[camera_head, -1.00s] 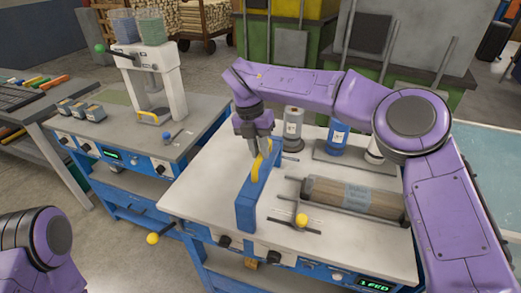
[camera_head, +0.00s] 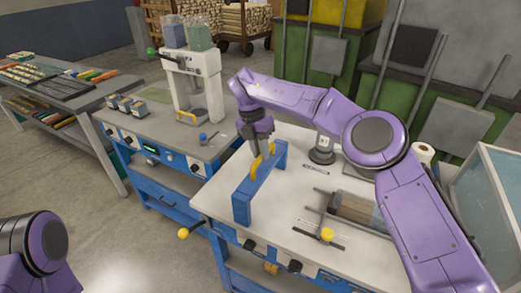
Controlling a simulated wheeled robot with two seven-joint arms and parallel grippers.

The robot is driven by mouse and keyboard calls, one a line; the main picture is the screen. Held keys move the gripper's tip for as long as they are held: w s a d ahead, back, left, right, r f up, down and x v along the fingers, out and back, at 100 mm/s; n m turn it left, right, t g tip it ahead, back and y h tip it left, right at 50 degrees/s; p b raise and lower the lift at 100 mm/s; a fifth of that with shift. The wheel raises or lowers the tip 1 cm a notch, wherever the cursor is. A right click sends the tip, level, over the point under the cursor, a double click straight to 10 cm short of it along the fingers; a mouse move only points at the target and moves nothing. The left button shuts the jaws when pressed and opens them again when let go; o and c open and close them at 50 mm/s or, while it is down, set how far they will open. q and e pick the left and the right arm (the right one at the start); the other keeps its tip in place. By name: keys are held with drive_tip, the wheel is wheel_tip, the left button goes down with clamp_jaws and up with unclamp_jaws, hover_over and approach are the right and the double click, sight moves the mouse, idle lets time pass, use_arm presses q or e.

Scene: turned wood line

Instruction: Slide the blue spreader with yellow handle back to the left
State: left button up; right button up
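The blue spreader (camera_head: 243,205) is a long upright blue bar standing on the left part of the white tabletop (camera_head: 285,215). Its yellow handle (camera_head: 257,168) arches on its left side, near the far half of the bar. My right gripper (camera_head: 262,154) reaches down from above with its fingers at the handle and appears shut on it. The fingertips partly cover the top of the handle. My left gripper is out of view; only part of my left arm shows at the lower left.
Right of the spreader, a yellow-knobbed lever (camera_head: 327,234) lies before a roller (camera_head: 357,210), partly hidden by my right arm. A second bench (camera_head: 165,130) with a white press (camera_head: 195,85) is at left. Tabletop between spreader and lever is clear.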

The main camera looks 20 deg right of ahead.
drive_tip(key=o, duration=0.4)
drive_tip(key=shift+w+r, duration=0.15)
drive_tip(key=shift+w, duration=0.1)
drive_tip(key=shift+w+f, duration=0.15)
drive_tip(key=shift+f, duration=0.05)
drive_tip(key=shift+r, duration=0.25)
wheel_tip(320, 180, up, 10)
drive_tip(key=w+a+p, duration=0.1)
drive_tip(key=p, duration=0.3)
drive_tip(key=shift+w+a+p, duration=0.15)
drive_tip(key=shift+a+p, duration=0.1)
drive_tip(key=shift+p, duration=0.05)
drive_tip(key=shift+w+f, duration=0.1)
